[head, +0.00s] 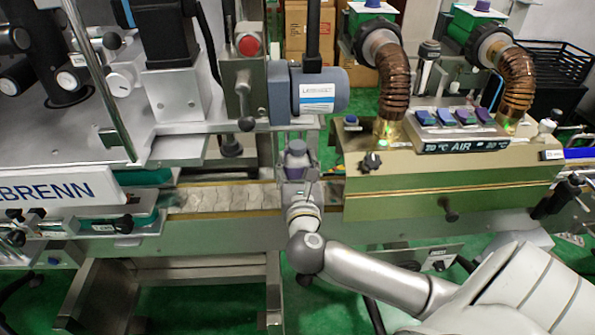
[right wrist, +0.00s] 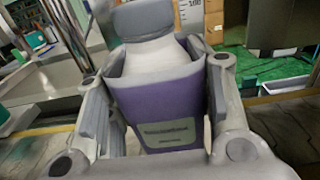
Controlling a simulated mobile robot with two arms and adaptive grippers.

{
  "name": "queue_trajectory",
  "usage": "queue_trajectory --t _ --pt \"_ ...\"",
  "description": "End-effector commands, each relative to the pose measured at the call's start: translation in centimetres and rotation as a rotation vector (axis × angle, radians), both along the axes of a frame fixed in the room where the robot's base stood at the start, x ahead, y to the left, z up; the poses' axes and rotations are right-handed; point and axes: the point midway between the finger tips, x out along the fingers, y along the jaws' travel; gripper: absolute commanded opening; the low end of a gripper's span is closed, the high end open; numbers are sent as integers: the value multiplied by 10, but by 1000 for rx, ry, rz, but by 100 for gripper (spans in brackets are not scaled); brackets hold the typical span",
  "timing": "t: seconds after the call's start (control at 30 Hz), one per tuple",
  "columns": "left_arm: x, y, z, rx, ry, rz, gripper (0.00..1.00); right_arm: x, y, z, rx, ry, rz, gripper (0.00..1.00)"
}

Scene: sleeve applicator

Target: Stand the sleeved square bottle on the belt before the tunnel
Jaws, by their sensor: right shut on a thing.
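The sleeved square bottle (head: 296,158) has a grey cap and a purple sleeve with a pale label. It stands roughly upright over the belt (head: 225,197), just left of the tunnel (head: 450,187). In the right wrist view the bottle (right wrist: 160,105) fills the middle, with a finger on each side. My right gripper (head: 297,178) is shut on it; it also shows in the right wrist view (right wrist: 158,88). The gripper hides the bottle's lower part in the head view, so I cannot tell whether its base touches the belt. My left gripper is not in view.
The gold tunnel carries two brown ribbed hoses (head: 393,85) and an AIR panel (head: 462,144). A grey motor (head: 318,92) hangs behind the bottle. A red button (head: 249,45) is on a post at back left. The belt left of the bottle is bare.

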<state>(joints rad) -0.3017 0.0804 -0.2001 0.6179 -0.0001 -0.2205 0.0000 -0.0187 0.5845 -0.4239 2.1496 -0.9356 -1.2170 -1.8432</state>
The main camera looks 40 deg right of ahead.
Motion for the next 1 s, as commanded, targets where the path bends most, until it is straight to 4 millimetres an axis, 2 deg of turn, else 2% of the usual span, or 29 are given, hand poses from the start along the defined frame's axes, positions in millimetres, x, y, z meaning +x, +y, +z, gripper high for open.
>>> queue_trajectory --t 0.27,0.3,0.43,0.83,1.0 --pt "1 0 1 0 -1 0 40 0 0 0 -2 -2 -1 14" --pt "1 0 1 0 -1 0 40 0 0 -1 -1 1 -1 53" --pt "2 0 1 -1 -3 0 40 0 0 -1 -1 1 0 69" --pt "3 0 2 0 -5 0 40 -1 1 2 1 -1 1 70" --pt "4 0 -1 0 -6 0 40 -23 14 0 2 2 2 70"
